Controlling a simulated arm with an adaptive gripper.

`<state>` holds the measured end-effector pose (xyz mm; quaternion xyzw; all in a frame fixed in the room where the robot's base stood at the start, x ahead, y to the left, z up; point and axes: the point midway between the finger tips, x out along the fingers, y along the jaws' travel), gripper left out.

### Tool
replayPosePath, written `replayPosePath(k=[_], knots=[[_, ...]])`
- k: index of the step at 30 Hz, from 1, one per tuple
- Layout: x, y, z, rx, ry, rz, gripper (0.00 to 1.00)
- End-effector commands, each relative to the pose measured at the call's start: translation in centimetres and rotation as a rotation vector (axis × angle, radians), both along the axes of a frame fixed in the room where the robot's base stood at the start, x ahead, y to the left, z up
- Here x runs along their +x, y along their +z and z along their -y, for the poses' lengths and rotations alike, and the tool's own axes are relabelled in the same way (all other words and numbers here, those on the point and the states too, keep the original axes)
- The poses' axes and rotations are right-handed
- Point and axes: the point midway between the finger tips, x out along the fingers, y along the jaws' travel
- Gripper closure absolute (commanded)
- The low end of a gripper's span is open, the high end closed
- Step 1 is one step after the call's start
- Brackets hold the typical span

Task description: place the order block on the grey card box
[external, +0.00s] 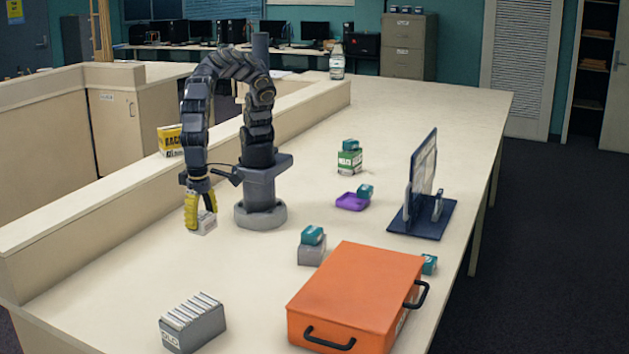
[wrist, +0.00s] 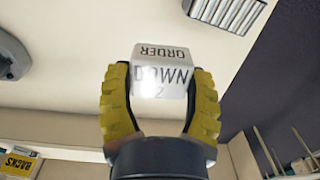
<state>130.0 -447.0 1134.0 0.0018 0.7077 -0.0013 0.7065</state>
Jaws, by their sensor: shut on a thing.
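My gripper (external: 201,213) is shut on the order block (external: 205,227), a white block low over the table's left part. I cannot tell if it touches the table. Another, smaller grey box (external: 311,254) carries a teal block (external: 312,235).
An orange case (external: 360,290) fills the front right. A purple tray (external: 350,202), a green-and-white box (external: 348,162) and a dark display stand (external: 421,218) are farther back. A yellow-and-black box (external: 169,140) is by the left ledge. Bare table lies between my gripper and the front-left grey box.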

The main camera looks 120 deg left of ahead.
Motion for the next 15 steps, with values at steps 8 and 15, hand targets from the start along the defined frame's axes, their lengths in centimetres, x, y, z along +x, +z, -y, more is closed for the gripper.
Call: replayPosePath(k=[8,15], knots=[[0.7,-1.6,3.3,-0.002,-0.004,-0.006,0.76],[1.4,-2.6,5.8,-0.005,-0.003,-0.006,0.76]])
